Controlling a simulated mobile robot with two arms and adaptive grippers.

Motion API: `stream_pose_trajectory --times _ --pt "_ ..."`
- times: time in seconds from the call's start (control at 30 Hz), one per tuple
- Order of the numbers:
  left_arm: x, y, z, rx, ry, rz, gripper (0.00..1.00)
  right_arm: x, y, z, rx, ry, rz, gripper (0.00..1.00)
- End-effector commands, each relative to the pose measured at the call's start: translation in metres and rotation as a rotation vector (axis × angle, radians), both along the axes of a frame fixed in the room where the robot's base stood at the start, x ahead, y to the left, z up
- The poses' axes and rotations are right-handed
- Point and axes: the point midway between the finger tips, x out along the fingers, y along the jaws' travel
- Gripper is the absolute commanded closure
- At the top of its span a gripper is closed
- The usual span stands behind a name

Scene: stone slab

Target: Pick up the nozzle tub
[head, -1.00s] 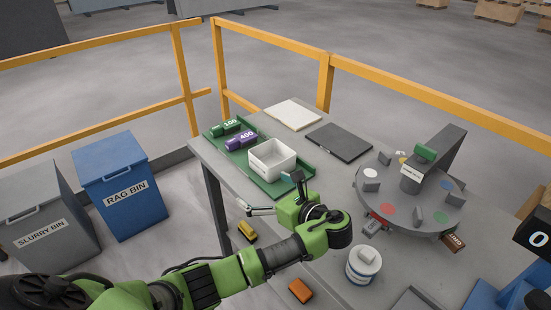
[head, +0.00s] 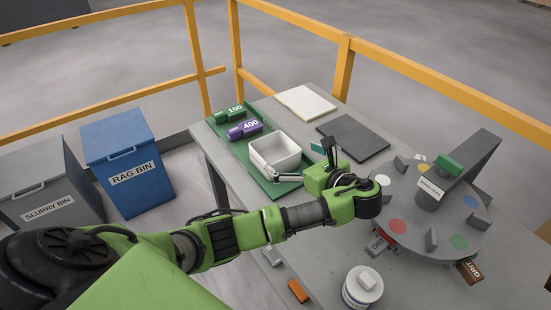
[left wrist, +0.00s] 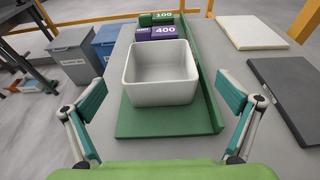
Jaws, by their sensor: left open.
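The nozzle tub, taken to be the white square open tub (head: 276,152), stands on a green tray (head: 262,185) at the left side of the stone table. In the left wrist view the tub (left wrist: 160,88) looks empty inside and sits ahead of my fingers. My left gripper (head: 300,172) is open, just on the near side of the tub. In the left wrist view its two fingers (left wrist: 163,118) stand wide apart, one toward each side of the tub, not touching it. My right gripper is not in view.
A dark slab (head: 352,138) and a pale pad (head: 306,101) lie to the right. A round turntable (head: 440,225) stands further right.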

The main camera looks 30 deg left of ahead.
Motion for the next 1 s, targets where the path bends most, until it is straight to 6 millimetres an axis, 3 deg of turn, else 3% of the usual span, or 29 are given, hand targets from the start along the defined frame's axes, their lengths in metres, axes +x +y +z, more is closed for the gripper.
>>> stream_pose_trajectory --times 0.1,0.37,0.6,0.93,0.97,1.0 --pt "0.007 0.019 -0.005 0.001 0.000 0.002 0.00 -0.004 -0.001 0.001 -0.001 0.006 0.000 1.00" --pt "0.014 0.037 -0.011 0.000 0.000 0.001 0.00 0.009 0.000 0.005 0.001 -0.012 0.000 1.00" --pt "0.024 0.069 -0.024 0.001 0.002 0.003 0.00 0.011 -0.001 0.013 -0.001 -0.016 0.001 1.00" --pt "0.028 0.077 -0.028 -0.002 0.000 -0.001 0.00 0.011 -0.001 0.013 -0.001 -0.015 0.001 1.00" --pt "0.028 0.077 -0.028 -0.002 0.000 -0.001 0.03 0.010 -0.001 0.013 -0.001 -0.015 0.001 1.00" --pt "0.028 0.077 -0.028 -0.002 0.000 -0.001 0.13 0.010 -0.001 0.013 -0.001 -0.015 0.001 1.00"
